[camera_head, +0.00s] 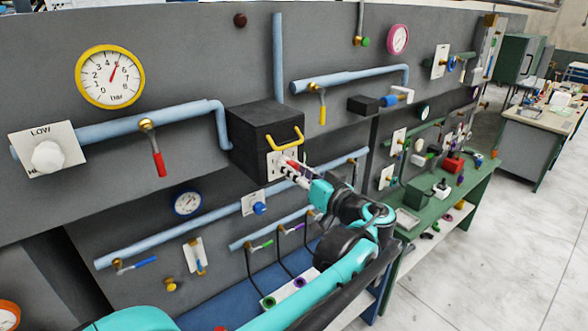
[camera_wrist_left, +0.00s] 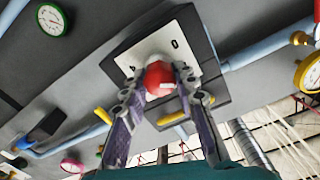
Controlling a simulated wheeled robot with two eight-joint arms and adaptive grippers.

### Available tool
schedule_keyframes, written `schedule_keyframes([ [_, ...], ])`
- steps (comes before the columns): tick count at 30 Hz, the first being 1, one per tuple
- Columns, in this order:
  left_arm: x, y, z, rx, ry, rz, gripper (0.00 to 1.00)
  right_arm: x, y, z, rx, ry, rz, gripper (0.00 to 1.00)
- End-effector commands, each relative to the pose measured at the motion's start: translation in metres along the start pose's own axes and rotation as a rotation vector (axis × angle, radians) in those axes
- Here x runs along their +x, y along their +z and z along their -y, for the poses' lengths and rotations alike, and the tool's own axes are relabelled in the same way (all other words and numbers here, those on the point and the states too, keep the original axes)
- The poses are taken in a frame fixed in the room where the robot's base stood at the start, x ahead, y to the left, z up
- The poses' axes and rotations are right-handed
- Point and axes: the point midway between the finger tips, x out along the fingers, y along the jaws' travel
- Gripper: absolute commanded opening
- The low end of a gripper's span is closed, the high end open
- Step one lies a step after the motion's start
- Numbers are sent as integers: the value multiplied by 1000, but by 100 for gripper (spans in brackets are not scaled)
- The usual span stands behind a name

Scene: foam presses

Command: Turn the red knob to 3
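The red knob (camera_wrist_left: 158,76) sits on a white plate (camera_wrist_left: 178,42) on the front of a dark box (camera_head: 262,122). In the left wrist view the mark 0 shows on the plate; other marks are hidden. The red knob also shows in the head view (camera_head: 292,164), mostly covered by my gripper. My left gripper (camera_head: 287,169) reaches the plate. Its two fingers stand on either side of the knob and appear to touch it, as the left wrist view (camera_wrist_left: 162,84) shows. The knob's pointing direction is unclear. My right gripper is not in view.
A yellow handle (camera_head: 286,140) is on the box just above the plate. Blue pipes (camera_head: 170,120) with valves run along the grey wall. A yellow-rimmed gauge (camera_head: 110,76) hangs at upper left. A green bench (camera_head: 455,205) stands at right, with open floor beyond.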

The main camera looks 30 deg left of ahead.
Motion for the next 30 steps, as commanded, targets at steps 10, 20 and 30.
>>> schedule_keyframes([
  [10,0,0,0,24,1,-1,0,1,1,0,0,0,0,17],
  [20,0,1,-1,208,1,-1,0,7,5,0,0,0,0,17],
  [30,0,1,-2,526,1,-1,0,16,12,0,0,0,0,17],
])
